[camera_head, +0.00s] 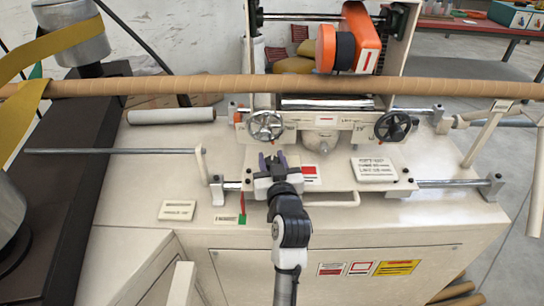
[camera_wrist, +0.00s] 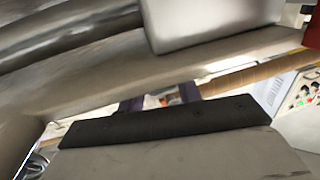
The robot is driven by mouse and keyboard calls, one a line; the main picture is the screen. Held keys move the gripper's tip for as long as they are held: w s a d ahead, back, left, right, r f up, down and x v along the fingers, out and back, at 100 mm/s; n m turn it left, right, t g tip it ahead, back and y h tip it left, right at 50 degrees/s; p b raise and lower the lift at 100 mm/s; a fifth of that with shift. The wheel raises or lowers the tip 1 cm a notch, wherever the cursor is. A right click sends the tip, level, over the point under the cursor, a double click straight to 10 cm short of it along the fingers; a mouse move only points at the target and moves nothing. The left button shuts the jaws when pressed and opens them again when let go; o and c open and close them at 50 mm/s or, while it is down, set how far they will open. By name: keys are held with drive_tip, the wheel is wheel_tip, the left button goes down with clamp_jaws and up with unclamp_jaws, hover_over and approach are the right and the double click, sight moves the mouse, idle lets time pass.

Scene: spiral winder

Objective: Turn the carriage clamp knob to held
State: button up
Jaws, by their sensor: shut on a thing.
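My gripper (camera_head: 273,162) is over the front plate of the carriage (camera_head: 338,175), left of its middle, with its dark purplish fingers pointing away from me. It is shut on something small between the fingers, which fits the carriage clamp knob. The fingers and wrist hide the knob, so its shape and turned position cannot be made out. In the wrist view the gripper's fingers (camera_wrist: 160,100) show only partly behind a dark bar, and what they hold is not clear. A red and white label (camera_head: 311,175) lies just right of the gripper.
Two handwheels, left (camera_head: 266,125) and right (camera_head: 392,125), stand behind the gripper on the carriage. A long brown tube (camera_head: 190,86) crosses above. A white text plate (camera_head: 374,169) is to the right. A small red and green marker (camera_head: 242,218) is at the front left.

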drive_tip(key=m+h+p, duration=0.1)
drive_tip(key=m+h, duration=0.1)
drive_tip(key=h, duration=0.1)
drive_tip(key=shift+a+r+h+p, duration=0.1)
drive_tip(key=shift+h+p, duration=0.25)
drive_tip(key=shift+h, duration=0.05)
drive_tip(key=m+h, duration=0.2)
drive_tip(key=shift+h+b, duration=0.3)
drive_tip(key=shift+h, duration=0.1)
drive_tip(key=m+h+b, duration=0.1)
drive_tip(key=m+g+h+b, duration=0.1)
drive_tip(key=h, duration=0.1)
drive_tip(key=m+h+b, duration=0.1)
drive_tip(key=h+b, duration=0.1)
drive_tip(key=shift+a+f+m+g, duration=0.1)
drive_tip(key=shift+f+m+g, duration=0.2)
drive_tip(key=shift+m, duration=0.1)
drive_tip(key=m+g+h+b, duration=0.4)
drive_tip(key=h, duration=0.1)
drive_tip(key=shift+r, duration=0.2)
drive_tip(key=shift+h, duration=0.3)
drive_tip(key=o, duration=1)
drive_tip(key=shift+d, duration=0.2)
drive_tip(key=shift+a, duration=0.1)
